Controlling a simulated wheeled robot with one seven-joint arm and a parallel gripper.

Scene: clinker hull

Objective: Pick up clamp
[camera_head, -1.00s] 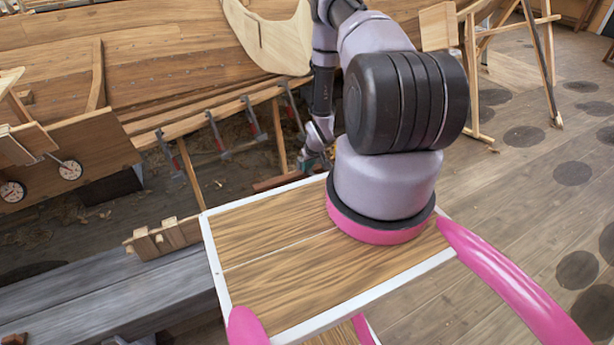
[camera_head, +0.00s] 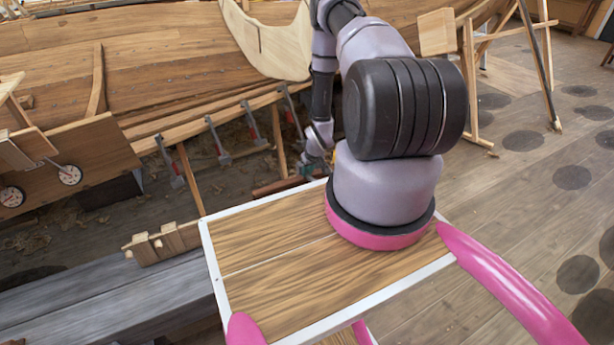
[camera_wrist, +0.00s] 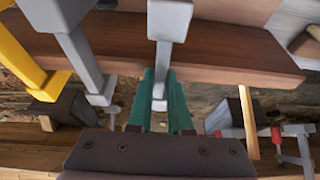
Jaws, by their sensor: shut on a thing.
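In the wrist view, my gripper (camera_wrist: 162,118) has two green fingers shut on a grey clamp (camera_wrist: 169,22). The clamp's bar runs up between the fingertips and across the edge of a brown plank (camera_wrist: 230,58), with a grey block at its upper end. I cannot tell whether the clamp is apart from the plank. In the head view my gripper (camera_head: 312,167) is small, low by the hull planking beyond my wooden deck. The clamp in it is mostly hidden there by the arm.
Several other clamps hang along the plank edge, including one at left (camera_head: 218,142) and one beside it (camera_head: 253,125). In the wrist view a clamp with red parts (camera_wrist: 285,135) is at right, and a yellow bar (camera_wrist: 22,50) at left. A trestle (camera_head: 474,85) stands right; floor is open there.

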